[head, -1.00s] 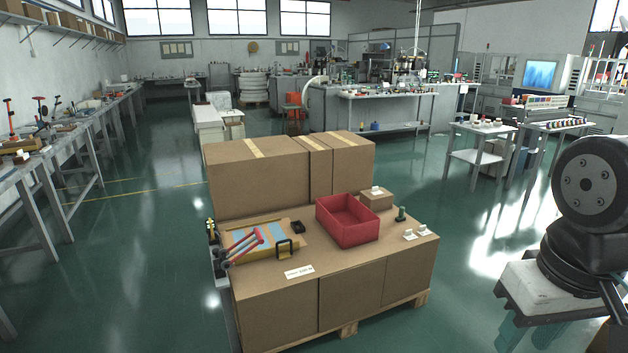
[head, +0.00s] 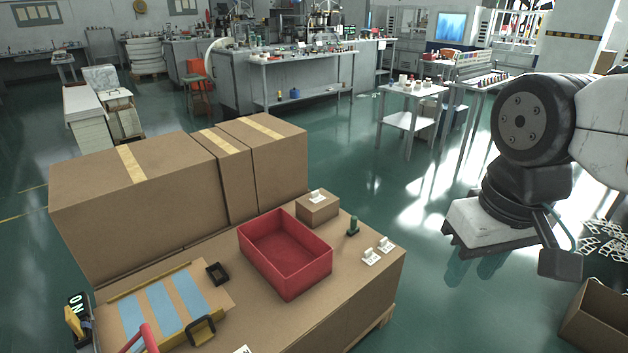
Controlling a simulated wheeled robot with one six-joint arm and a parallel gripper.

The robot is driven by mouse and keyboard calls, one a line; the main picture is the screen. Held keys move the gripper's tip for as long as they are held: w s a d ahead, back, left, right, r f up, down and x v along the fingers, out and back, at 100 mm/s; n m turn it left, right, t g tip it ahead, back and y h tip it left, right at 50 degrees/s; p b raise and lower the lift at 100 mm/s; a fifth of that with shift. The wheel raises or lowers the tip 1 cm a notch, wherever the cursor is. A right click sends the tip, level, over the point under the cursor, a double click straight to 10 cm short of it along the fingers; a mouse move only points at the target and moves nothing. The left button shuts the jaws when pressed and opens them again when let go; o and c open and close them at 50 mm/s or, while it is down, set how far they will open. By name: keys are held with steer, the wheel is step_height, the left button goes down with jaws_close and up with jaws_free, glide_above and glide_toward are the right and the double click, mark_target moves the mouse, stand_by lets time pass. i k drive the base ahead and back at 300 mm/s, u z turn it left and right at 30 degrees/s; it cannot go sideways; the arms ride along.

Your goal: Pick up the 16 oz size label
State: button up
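Two small white label pieces stand near the right corner of the cardboard-topped bench (head: 330,312): a front one (head: 371,257) and a back one (head: 386,244). A third white piece (head: 317,197) lies on a small cardboard box (head: 318,209). Part of a white card (head: 242,350) shows at the bottom edge. Their print is too small to read, so I cannot tell which is the 16 oz size label. My arm shows at the right, apart from the bench. My gripper is not visible.
A red bin (head: 285,254) stands mid-bench, with a green peg (head: 353,226) to its right. A board with blue strips (head: 160,305) and a black-handled frame lies at left. Large cartons (head: 140,200) line the back. An open carton (head: 597,318) is at lower right. Green floor between is clear.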

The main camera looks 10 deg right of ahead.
mark_target(315, 198)
steer(key=i, duration=0.1)
steer(key=k, duration=0.65)
steer(key=z, duration=0.6)
steer(key=i, duration=0.65)
steer(key=z, duration=0.6)
steer(key=i, duration=1.3)
steer(key=u, duration=1.2)
steer(key=i, duration=0.55)
steer(key=u, duration=0.6)
